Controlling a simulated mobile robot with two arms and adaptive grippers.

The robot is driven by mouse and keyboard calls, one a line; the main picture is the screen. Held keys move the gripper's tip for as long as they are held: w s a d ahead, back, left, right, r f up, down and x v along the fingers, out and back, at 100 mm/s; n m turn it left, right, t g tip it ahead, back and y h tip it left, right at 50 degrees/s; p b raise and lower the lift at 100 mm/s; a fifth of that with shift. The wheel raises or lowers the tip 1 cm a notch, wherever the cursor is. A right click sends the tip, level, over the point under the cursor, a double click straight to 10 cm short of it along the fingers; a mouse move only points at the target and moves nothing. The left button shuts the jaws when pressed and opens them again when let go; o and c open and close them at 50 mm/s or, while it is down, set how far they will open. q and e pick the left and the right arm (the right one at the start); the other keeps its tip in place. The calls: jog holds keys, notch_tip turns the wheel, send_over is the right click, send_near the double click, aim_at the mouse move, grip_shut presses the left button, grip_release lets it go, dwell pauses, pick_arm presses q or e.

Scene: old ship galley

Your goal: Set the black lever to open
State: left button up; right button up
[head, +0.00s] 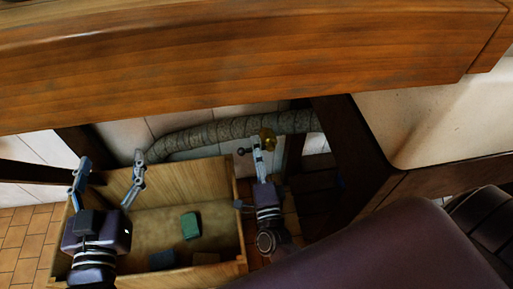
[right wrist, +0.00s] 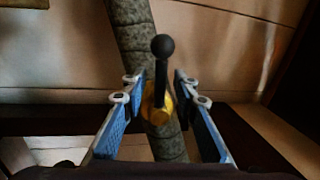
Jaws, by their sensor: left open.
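The black lever (right wrist: 161,75) has a round black knob and rises from a brass valve body (right wrist: 158,108) on a mottled grey pipe (right wrist: 133,28). In the right wrist view it points up the picture, roughly in line with the pipe. My right gripper (right wrist: 154,86) is open, one blue-padded finger on each side of the lever and valve, with visible gaps. In the head view the brass valve (head: 267,139) shows at the tip of my right gripper (head: 258,160), the dark knob (head: 241,152) to its left. My left gripper (head: 110,168) is open and empty over the crate's left side.
A wooden crate (head: 242,220) stands on the tiled floor (head: 25,240) below the pipe, with a green block (head: 190,225) and other dark pieces inside. A thick wooden counter edge (head: 240,60) crosses above. A dark wooden post (head: 350,150) stands to the right.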

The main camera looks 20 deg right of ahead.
jog(key=shift+s+a+f, duration=0.1)
jog(key=shift+s, duration=0.15)
jog(key=v, duration=1.1)
jog(key=shift+s, duration=0.25)
